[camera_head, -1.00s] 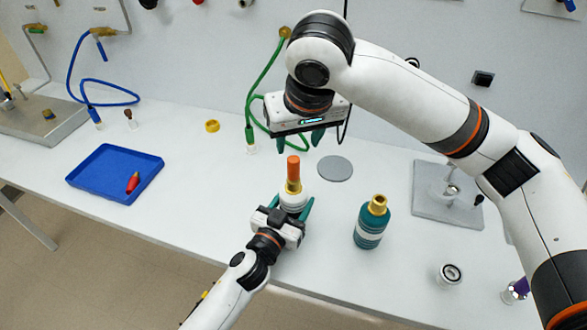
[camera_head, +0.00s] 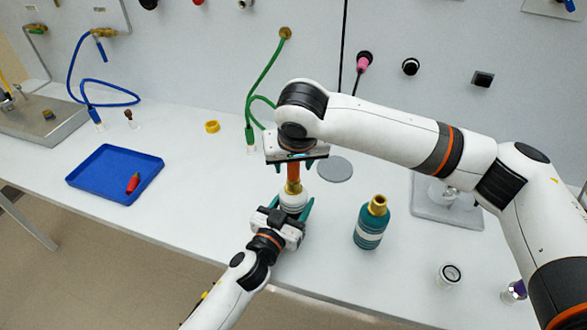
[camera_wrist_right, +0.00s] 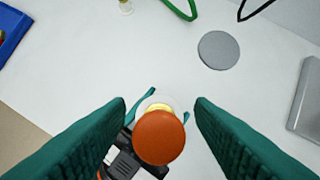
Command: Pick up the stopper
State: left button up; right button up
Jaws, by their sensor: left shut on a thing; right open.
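The orange stopper (camera_head: 293,172) stands upright in the gold neck (camera_head: 293,188) of a white bottle (camera_head: 293,201). My left gripper (camera_head: 293,208) is shut on the bottle's body from the near side. My right gripper (camera_head: 295,167) is open, directly above the bottle, with its fingers pointing down on either side of the stopper. In the right wrist view, the stopper's round top (camera_wrist_right: 160,138) shows between the open green fingers (camera_wrist_right: 161,108), with a gap on both sides. The bottle is mostly hidden below the stopper there.
A teal bottle with a gold cap (camera_head: 371,222) stands to the right. A grey disc (camera_head: 335,169) lies just behind. A blue tray (camera_head: 100,185) with a red item is at left. A green hose (camera_head: 262,80) hangs behind. A grey plate (camera_head: 430,208) is at right.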

jog(key=shift+w+f, duration=0.25)
jog(key=shift+f, duration=0.4)
grip_shut()
jog(key=shift+r, duration=0.15)
pick_arm(q)
jog(key=shift+f, duration=0.1)
pick_arm(e)
notch_tip(320, 180, up, 17)
dwell(0.6)
pick_arm(q)
jog(key=o, duration=1.2)
